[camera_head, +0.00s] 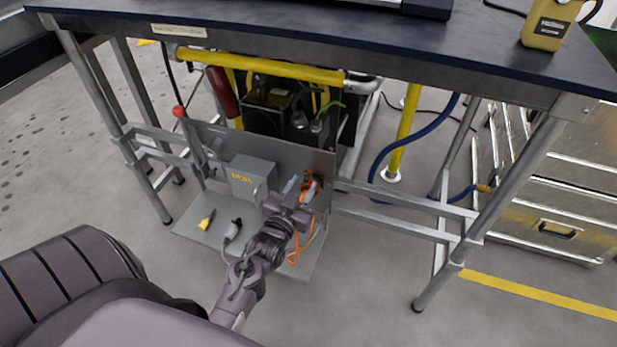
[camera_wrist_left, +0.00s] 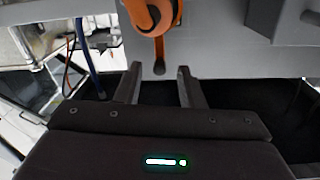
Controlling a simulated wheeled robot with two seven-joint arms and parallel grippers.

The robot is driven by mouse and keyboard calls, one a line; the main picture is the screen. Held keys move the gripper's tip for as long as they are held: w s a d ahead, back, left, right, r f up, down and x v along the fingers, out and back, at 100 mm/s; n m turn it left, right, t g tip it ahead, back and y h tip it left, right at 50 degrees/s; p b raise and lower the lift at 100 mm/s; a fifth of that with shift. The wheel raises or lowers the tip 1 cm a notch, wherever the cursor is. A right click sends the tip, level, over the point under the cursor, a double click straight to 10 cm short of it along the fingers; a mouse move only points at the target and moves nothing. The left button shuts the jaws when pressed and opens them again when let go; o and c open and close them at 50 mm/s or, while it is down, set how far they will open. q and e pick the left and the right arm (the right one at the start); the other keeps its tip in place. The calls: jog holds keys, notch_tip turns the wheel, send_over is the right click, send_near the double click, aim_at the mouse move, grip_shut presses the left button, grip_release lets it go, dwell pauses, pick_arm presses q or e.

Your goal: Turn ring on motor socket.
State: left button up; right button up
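My left gripper (camera_head: 299,187) is in front of the upright grey panel (camera_head: 305,158) under the table, close to an orange part (camera_head: 313,184) at the panel's right side. In the left wrist view the two fingers of the gripper (camera_wrist_left: 160,88) stand apart with a gap between them. A rounded orange part (camera_wrist_left: 150,14) with a dark-tipped orange piece hanging from it is just beyond the fingertips. I cannot tell whether this is the motor socket's ring, or whether a finger touches it. My right gripper is out of view.
A grey box (camera_head: 252,180) is on the panel left of the gripper. A yellow plug (camera_head: 207,219), a grey connector (camera_head: 232,231) and an orange cable (camera_head: 300,252) lie on the low shelf. The dark tabletop (camera_head: 300,32) overhangs, with table legs either side.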

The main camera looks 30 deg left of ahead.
aim_at(308, 174)
pick_arm(q)
jog(key=shift+w+a+b, duration=0.15)
jog(key=shift+w+a, duration=0.1)
jog(key=shift+w, duration=0.85)
jog(key=shift+w+a+b, duration=0.15)
jog(key=shift+w+a, duration=0.05)
jog(key=shift+w, duration=0.85)
grip_shut()
